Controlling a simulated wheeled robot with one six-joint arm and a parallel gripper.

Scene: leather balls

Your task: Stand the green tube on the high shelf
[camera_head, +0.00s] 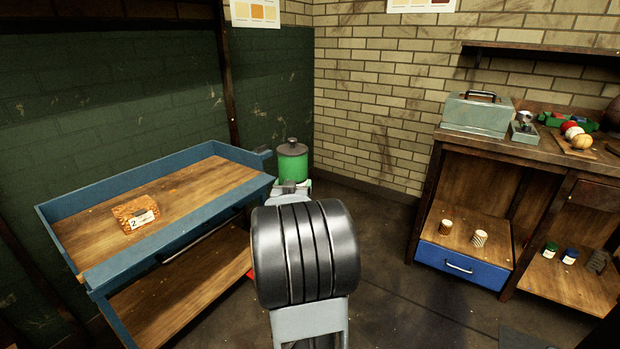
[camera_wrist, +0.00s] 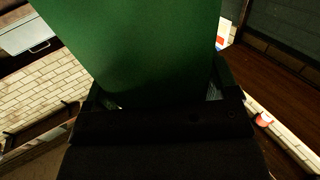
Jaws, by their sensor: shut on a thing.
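The green tube (camera_head: 292,163) is a green cylinder with a dark knobbed lid. In the head view it stands about upright in my gripper (camera_head: 291,187), beyond my large dark arm joint, between the cart and the cabinet. In the wrist view the tube (camera_wrist: 150,45) fills the upper middle, with my gripper's fingers (camera_wrist: 160,97) on either side of it. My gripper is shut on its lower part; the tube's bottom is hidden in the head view. A dark wall shelf (camera_head: 545,48) runs high on the brick wall at upper right.
A blue-rimmed cart (camera_head: 62,240) at left holds an orange box (camera_head: 135,213). A cabinet (camera_head: 450,150) at right carries a grey-green toolbox (camera_head: 475,115) and several balls (camera_head: 570,130). Small jars stand in its lower bays. The floor between cart and cabinet is largely clear.

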